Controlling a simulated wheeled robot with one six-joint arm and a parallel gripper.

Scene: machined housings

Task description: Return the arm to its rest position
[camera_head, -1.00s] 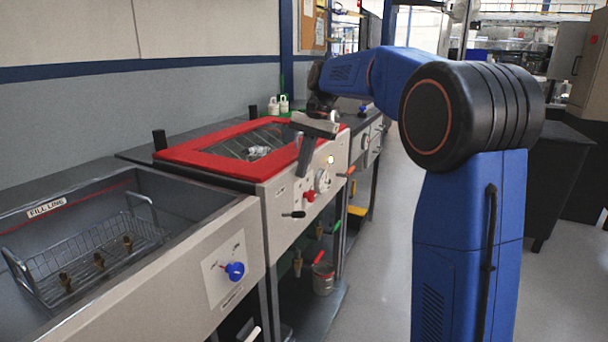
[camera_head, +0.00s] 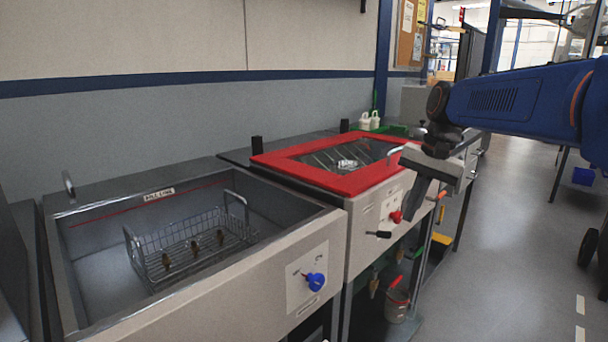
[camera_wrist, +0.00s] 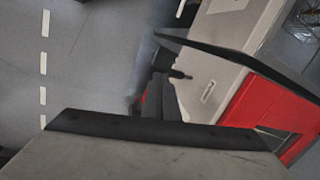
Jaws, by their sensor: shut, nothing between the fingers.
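My gripper (camera_head: 413,212) hangs from my blue arm, pointing down in front of the right front corner of a red-framed tank. Its fingers are shut with nothing between them. In the wrist view, my dark fingers (camera_wrist: 163,100) show together near the middle, above the pale floor and beside the bench front. My arm reaches in from the right edge of the head view, bent down at the wrist. Its shoulder and column are out of view.
The red-framed tank (camera_head: 300,172) has a small metal part (camera_head: 347,164) inside. Left of it, an open sink (camera_head: 100,275) holds a wire basket (camera_head: 195,245) with several brass-coloured parts. Knobs and handles stick out of the bench front.

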